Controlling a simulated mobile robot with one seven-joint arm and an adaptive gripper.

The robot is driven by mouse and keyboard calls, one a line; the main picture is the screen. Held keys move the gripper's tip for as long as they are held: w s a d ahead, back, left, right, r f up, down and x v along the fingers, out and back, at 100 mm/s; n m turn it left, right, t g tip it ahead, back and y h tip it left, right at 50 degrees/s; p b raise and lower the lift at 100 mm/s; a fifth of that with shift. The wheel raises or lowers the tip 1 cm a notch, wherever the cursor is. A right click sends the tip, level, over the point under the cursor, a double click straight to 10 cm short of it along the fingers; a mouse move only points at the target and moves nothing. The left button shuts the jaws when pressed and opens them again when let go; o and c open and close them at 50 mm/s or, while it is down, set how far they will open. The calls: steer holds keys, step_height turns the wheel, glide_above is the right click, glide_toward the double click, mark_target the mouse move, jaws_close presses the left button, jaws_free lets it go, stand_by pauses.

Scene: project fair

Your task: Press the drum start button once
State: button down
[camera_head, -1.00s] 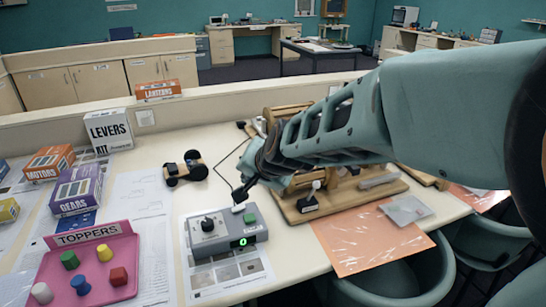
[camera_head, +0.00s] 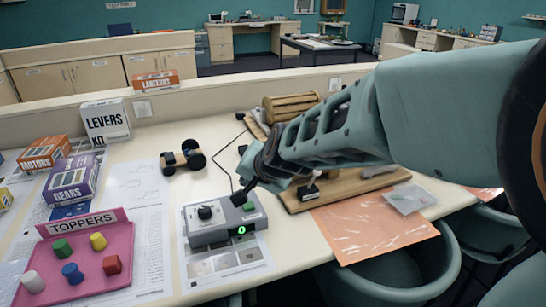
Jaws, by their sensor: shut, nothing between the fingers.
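A grey control box (camera_head: 196,236) sits on a paper sheet on the table. It has a black knob (camera_head: 205,212), a green button (camera_head: 249,207) and a small display (camera_head: 241,230) showing a green 0. My gripper (camera_head: 239,198) is shut and empty, pointing down at the box's back right. Its dark tip is beside the green button, on its upper left; I cannot tell whether it touches the box. A wooden slatted drum (camera_head: 290,106) stands on a wooden base (camera_head: 345,186) behind my arm, which hides much of it.
A pink TOPPERS tray (camera_head: 108,244) with several colored pegs lies left of the box. A small wheeled car (camera_head: 183,158) and kit boxes (camera_head: 70,180) stand farther back. An orange sheet (camera_head: 365,228) lies at the right, near chairs (camera_head: 400,270). A black cable runs behind the box.

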mark_target(250, 206)
steer(key=shift+f+b, duration=1.55)
steer(key=shift+f, duration=0.5)
steer(key=shift+f+b, duration=0.45)
